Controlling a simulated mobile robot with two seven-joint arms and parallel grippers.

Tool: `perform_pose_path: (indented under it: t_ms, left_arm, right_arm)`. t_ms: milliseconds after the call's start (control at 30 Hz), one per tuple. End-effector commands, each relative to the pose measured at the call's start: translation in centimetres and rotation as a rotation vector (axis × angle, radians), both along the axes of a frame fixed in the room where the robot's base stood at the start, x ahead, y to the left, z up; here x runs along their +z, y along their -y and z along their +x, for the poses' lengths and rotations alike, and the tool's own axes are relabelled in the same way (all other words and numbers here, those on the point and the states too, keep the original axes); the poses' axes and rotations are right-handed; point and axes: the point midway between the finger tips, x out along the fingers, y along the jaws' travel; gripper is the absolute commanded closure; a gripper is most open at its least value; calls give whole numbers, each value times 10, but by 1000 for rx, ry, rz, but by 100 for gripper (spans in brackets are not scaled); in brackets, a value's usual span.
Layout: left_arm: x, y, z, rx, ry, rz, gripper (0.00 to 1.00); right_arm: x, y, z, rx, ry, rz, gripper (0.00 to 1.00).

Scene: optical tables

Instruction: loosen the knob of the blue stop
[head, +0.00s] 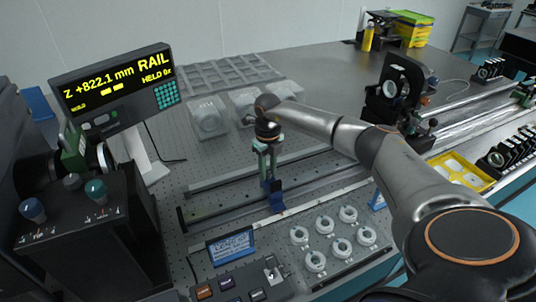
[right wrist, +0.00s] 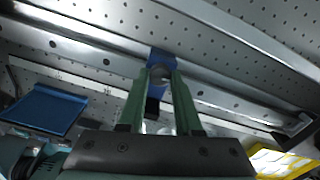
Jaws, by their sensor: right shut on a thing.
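The blue stop (head: 277,197) sits on the near rail of the breadboard in the head view. In the right wrist view the blue stop (right wrist: 160,56) is at the middle, partly hidden by my fingers. My left gripper is not seen.
A display (head: 116,84) reads "Z +822.1 mm RAIL" and "HELD 0x". A small blue-screened panel (head: 231,246) and several white ring mounts (head: 316,262) lie in front of the rail. A dark box with knobs (head: 84,235) stands left; a yellow tray (head: 463,174) lies right.

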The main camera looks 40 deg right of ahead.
Motion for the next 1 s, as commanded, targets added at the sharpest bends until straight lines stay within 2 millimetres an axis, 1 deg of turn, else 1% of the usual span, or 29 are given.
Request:
perform_pose_path:
  t_ms: [33, 500, 700, 1000]
  left_arm:
    - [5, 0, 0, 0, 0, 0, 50]
    - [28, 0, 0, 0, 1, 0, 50]
    - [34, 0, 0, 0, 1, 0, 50]
    - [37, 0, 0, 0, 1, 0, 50]
  right_arm:
    - [3, 0, 0, -46, 0, 0, 100]
    - [3, 0, 1, -492, 1, -1, 100]
    - [2, -1, 1, -680, 2, 1, 100]
    - [1, -1, 2, -914, 4, 1, 100]
